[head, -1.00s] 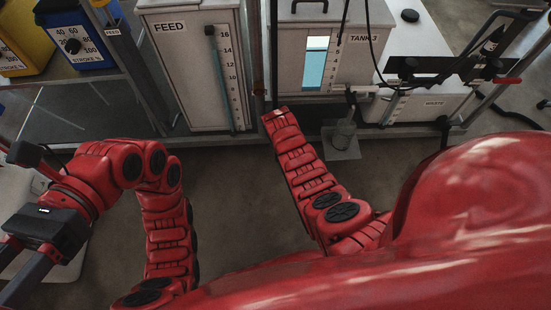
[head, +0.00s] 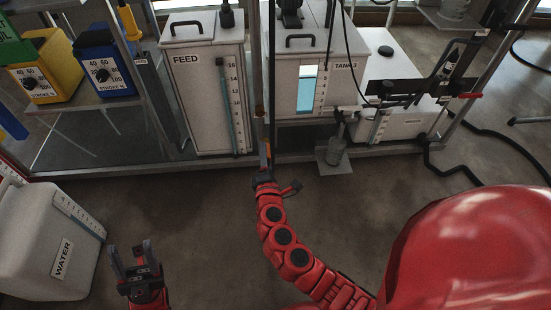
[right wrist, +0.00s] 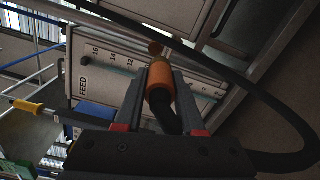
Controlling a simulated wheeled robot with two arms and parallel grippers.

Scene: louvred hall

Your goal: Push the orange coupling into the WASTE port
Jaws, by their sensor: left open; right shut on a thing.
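The orange coupling (right wrist: 159,77) is between the fingers of my right gripper (right wrist: 160,92) in the right wrist view. The gripper is shut on it, and a black hose runs from its near end. A round reddish-brown fitting (right wrist: 155,47) shows just beyond the coupling; I cannot tell whether they touch. In the head view my right gripper (head: 265,160) is low in front of the gap between the FEED and TANK 3 tanks. My left gripper (head: 132,258) is open and empty at lower left. No WASTE port marking is readable now.
The FEED tank (head: 205,95) and TANK 3 (head: 297,95) stand behind a low frame rail. A lower white container (head: 405,125) stands right of them. A WATER container (head: 45,245) is at left, below blue and yellow pump boxes (head: 105,72).

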